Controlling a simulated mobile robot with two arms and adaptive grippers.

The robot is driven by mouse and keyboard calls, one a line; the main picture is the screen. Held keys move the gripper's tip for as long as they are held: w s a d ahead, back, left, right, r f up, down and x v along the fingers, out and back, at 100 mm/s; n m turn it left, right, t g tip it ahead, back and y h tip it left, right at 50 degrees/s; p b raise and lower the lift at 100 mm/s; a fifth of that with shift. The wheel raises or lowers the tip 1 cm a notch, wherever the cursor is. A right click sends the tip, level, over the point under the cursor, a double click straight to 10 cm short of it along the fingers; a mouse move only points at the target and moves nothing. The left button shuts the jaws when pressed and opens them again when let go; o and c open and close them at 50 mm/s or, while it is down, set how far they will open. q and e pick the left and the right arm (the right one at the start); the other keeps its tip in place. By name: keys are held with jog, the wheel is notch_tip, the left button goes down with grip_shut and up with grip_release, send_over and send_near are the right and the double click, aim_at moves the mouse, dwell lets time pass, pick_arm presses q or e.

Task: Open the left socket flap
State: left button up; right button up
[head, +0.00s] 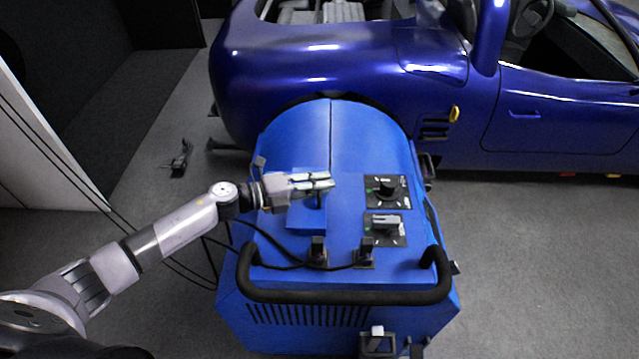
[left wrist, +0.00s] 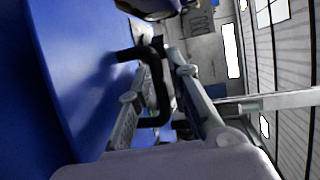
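On top of the blue dynamometer unit (head: 360,140), two small black socket-like fittings stand near the front, a left one (head: 318,252) and a right one (head: 364,254). Black cable runs at them; I cannot tell the state of the left flap. My left gripper (head: 322,183) is over the unit's top, behind the left fitting and apart from it. In the left wrist view its two fingers (left wrist: 160,85) lie on either side of a black curved handle (left wrist: 163,105); I cannot tell if they press on it.
A thick black bar (head: 345,295) crosses the unit's front. Two black knob panels, upper (head: 402,197) and lower (head: 398,241), sit right of the gripper. A blue car (head: 320,60) stands close behind. Open floor (head: 550,260) lies to the right.

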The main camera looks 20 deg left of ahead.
pick_arm(q)
jog(key=shift+c, duration=0.4)
grip_shut()
dwell(0.4)
